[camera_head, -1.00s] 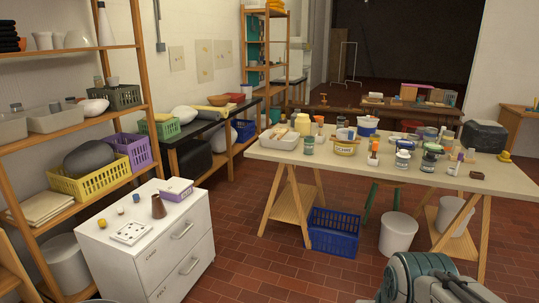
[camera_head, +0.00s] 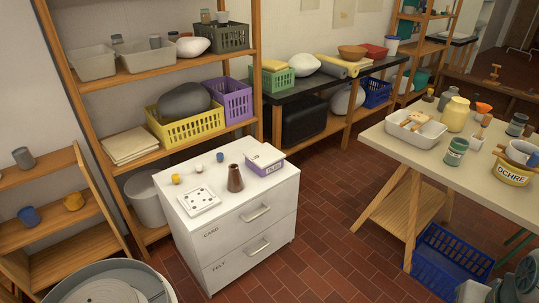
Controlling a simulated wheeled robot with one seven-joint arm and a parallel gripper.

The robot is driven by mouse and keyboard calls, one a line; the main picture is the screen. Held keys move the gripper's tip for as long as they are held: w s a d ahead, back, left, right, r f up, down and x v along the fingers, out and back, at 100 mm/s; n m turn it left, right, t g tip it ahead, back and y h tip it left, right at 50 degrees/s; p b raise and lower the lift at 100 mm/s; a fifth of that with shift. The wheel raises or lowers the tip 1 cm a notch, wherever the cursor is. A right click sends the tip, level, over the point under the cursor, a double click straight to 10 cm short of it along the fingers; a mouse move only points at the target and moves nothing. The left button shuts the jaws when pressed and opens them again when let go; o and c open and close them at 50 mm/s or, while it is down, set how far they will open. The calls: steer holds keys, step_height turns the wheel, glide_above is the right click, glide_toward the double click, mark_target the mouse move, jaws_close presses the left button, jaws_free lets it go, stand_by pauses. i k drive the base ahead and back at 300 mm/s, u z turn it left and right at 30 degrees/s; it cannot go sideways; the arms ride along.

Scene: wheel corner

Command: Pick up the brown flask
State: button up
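The brown flask (camera_head: 235,178) is a small dark brown cone with a narrow top. It stands upright on top of the white drawer cabinet (camera_head: 222,208), near the middle of its surface. A purple box with a pale top (camera_head: 266,160) stands just right of and behind it. A white plate with dark dots (camera_head: 198,199) lies to its left.
Small yellow, white and blue items (camera_head: 198,168) sit behind the plate. A wooden shelf with a yellow basket (camera_head: 187,128) stands behind the cabinet. The trestle table (camera_head: 470,175) is at right, with a blue crate (camera_head: 448,258) under it. Brick floor (camera_head: 335,215) is clear between cabinet and table.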

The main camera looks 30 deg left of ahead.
mark_target(235, 183)
steer(key=u, duration=0.45)
steer(key=i, duration=1.45)
steer(key=u, duration=1.75)
steer(key=i, duration=1.15)
steer(key=u, duration=0.7)
